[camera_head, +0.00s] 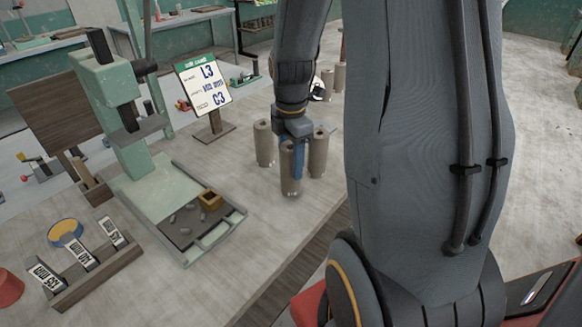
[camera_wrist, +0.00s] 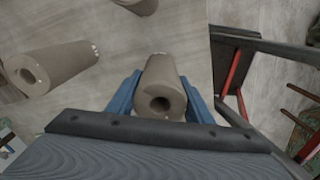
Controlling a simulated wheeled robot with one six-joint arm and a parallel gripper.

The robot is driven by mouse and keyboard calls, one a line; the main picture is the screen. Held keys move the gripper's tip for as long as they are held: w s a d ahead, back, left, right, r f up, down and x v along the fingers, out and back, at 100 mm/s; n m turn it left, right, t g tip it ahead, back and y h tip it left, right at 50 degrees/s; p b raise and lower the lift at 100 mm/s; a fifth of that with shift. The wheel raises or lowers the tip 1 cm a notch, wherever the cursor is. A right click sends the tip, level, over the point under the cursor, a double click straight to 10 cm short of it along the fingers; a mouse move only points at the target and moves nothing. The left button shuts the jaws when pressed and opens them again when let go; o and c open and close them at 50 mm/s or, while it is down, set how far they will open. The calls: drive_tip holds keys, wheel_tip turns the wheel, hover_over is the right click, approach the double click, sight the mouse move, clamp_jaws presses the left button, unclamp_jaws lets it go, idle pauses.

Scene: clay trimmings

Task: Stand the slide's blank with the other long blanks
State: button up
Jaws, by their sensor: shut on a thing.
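My gripper (camera_head: 292,162) is shut on a long grey-brown hollow blank (camera_head: 291,182), upright near the table's front edge. I cannot tell whether its foot touches the table. In the wrist view the held blank (camera_wrist: 163,88) sits between the blue fingers, its bore facing me. Two similar long blanks stand close by, one to the left (camera_head: 264,143) and one to the right (camera_head: 320,150). In the wrist view, other blanks show at the left (camera_wrist: 58,68) and top (camera_wrist: 138,5). The green machine's slide (camera_head: 165,185) has a dark tray (camera_head: 180,233) with grey scraps and a small tan block (camera_head: 210,199).
More blanks (camera_head: 339,77) stand farther back, partly behind my arm. A labelled rack (camera_head: 85,268) and a blue-and-yellow dish (camera_head: 65,232) are at the front left. The table between tray and blanks is clear.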

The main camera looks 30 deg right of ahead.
drive_tip(key=shift+f, duration=1.2)
drive_tip(key=shift+f, duration=0.1)
drive_tip(key=o, duration=1.5)
wheel_tip(320, 180, up, 12)
drive_tip(key=shift+r+b, duration=0.15)
drive_tip(key=shift+b, duration=0.85)
